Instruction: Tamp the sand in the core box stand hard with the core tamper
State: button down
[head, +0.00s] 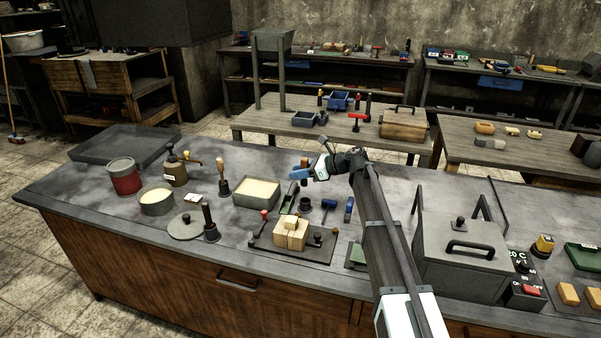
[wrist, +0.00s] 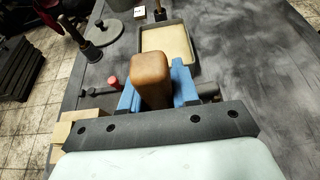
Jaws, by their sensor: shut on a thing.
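My gripper (head: 300,173), with blue fingers, is over the bench, behind and above the core box stand. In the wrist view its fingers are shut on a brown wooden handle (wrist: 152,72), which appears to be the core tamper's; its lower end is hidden. The core box stand (head: 262,243) is a dark plate bearing pale wooden blocks (head: 290,236) and a red-knobbed clamp (head: 264,214). A corner of the wooden blocks shows at the lower left of the wrist view (wrist: 72,130). I cannot make out the sand inside the box.
A square tray of sand (head: 256,193) stands left of the gripper, with a round sand pan (head: 157,199) and red can (head: 124,177) farther left. A grey lidded box (head: 462,257) is at the right.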

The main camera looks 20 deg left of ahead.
jog(key=s+r, duration=0.3)
jog(key=s, duration=0.5)
jog(key=s+r, duration=0.2)
jog(key=s, duration=0.7)
jog(key=shift+d+f, duration=0.2)
jog(key=shift+f, duration=0.9)
jog(key=shift+d+f, duration=0.2)
jog(key=shift+f, duration=0.9)
jog(key=shift+f, duration=0.1)
jog(key=shift+f, duration=0.65)
jog(key=shift+r, duration=0.75)
